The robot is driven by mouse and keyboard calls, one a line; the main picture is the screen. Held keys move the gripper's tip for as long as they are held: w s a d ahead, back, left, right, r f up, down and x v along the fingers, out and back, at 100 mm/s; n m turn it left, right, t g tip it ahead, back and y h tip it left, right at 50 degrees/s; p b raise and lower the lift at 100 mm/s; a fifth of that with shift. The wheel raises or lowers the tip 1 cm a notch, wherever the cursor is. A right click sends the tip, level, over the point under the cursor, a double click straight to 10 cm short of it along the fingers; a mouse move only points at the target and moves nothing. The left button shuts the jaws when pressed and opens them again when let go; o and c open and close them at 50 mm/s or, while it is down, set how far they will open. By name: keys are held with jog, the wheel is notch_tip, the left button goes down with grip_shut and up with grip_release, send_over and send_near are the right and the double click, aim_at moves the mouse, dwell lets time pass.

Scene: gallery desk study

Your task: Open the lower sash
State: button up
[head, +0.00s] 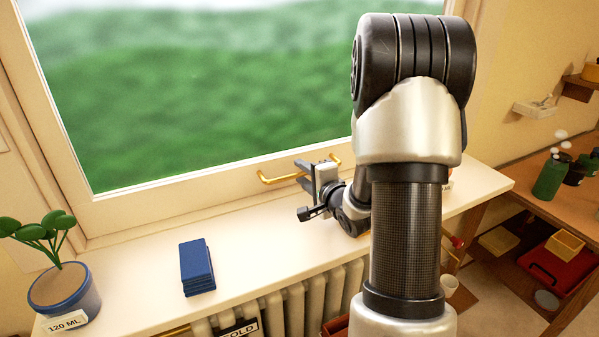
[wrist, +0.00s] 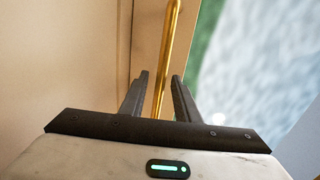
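The lower sash (head: 165,203) is a cream window frame with a large pane, and it looks shut, its bottom rail just above the sill. A brass bar handle (head: 275,180) is fixed on its bottom rail. My gripper (head: 304,172) is at the middle of the handle, reaching in from the right. In the wrist view the brass handle (wrist: 168,62) runs between the two dark fingers of my gripper (wrist: 158,80). The fingers are apart, with a gap visible left of the bar; the right finger is close to it. Part of the handle is hidden behind the gripper.
On the cream sill (head: 130,265) stand a potted plant (head: 65,290) at far left and a blue stack (head: 197,267) left of my arm. A radiator (head: 295,312) is below the sill. A wooden desk (head: 545,195) with small items stands at right.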

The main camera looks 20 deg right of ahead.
jog(key=shift+s, duration=0.1)
grip_shut()
jog(key=p, duration=1.9)
send_near(303, 84)
jog(key=w+a, duration=0.3)
jog(key=shift+w+a+r, duration=0.1)
grip_release()
